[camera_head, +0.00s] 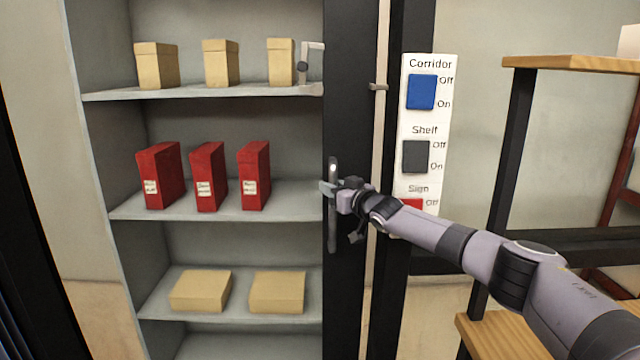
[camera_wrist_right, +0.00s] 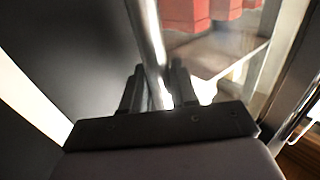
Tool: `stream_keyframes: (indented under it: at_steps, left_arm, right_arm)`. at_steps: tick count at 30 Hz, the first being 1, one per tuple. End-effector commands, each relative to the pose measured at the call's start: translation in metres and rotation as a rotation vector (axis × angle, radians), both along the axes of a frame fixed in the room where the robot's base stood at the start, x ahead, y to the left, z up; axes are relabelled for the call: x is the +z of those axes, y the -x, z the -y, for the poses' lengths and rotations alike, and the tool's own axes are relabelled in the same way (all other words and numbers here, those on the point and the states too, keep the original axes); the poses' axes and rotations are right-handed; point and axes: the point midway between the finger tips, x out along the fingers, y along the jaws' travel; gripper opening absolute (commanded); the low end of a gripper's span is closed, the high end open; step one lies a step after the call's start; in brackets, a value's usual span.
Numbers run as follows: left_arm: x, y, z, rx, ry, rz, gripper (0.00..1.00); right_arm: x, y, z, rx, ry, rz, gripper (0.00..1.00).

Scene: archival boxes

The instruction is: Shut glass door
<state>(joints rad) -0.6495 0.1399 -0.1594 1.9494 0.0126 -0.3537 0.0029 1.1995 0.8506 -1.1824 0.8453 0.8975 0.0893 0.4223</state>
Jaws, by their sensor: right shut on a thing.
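The glass door shows as a dark upright frame (camera_head: 350,100) to the right of the shelves, with a vertical metal handle (camera_head: 332,240) on it. A pale gap shows between this frame and the dark post to its right. My right gripper (camera_head: 329,188) reaches in from the right and is shut on the handle at about mid-height. In the right wrist view the metal handle (camera_wrist_right: 149,40) runs between the two fingers of my right gripper (camera_wrist_right: 156,85). The glass itself is hard to make out. My left gripper is not in view.
Shelves (camera_head: 205,95) hold tan boxes (camera_head: 221,65), red boxes (camera_head: 204,178) and flat tan boxes (camera_head: 201,291). A white switch panel (camera_head: 425,125) is close above my right forearm. A wooden-topped rack (camera_head: 570,63) stands at the right.

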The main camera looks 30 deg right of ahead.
Motion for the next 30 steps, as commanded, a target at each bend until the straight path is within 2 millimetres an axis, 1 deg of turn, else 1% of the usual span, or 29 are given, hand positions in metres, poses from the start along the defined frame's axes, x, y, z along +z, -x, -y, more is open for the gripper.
stream_keyframes:
  at_steps: [4,14,15,16,25,28,30]
  left_arm:
    - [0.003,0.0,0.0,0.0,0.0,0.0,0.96]
    - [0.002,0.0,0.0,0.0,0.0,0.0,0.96]
    - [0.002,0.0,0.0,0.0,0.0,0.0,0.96]
    - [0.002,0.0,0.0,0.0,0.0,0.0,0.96]
    - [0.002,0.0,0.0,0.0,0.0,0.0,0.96]
    - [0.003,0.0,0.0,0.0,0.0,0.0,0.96]
    - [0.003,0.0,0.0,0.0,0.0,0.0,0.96]
  right_arm:
    - [0.001,0.003,0.005,0.0,0.0,0.002,0.0]
    - [0.002,0.003,0.005,0.001,0.0,0.004,0.0]
    - [0.002,0.003,0.005,0.001,0.0,0.004,0.38]
    - [0.002,0.003,0.005,0.001,0.0,0.004,0.46]
    - [0.002,0.003,0.004,0.001,0.0,0.003,0.46]
    - [0.008,0.003,0.004,0.001,0.0,0.004,0.46]
    - [0.018,0.003,0.005,0.002,0.002,0.005,0.46]
